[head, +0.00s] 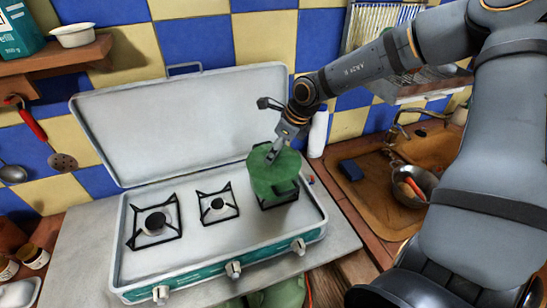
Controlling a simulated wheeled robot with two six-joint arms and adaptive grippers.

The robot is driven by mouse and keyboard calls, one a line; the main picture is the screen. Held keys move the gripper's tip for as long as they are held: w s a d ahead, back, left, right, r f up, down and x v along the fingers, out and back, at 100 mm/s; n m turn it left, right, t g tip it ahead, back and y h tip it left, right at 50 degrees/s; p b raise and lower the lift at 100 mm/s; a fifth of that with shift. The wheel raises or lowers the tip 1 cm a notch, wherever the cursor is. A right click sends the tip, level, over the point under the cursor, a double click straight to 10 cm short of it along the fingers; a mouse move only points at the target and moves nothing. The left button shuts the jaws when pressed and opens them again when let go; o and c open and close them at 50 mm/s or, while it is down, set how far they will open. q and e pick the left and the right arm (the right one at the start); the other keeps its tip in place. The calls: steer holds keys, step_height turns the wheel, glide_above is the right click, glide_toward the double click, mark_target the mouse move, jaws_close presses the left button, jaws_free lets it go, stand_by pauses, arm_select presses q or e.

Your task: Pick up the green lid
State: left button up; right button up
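My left gripper is out of view.
The stove (185,262) has two bare burners to the left and a raised back cover (185,120). A white bottle (318,133) stands right behind the pot. Further right is a sink with a pan (413,187) and a blue sponge (351,170). A wooden shelf (50,58) is upper left.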

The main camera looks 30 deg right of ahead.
steer(key=shift+s, duration=0.15)
steer(key=shift+c, duration=1.2)
jaws_close()
steer(key=shift+r, duration=0.1)
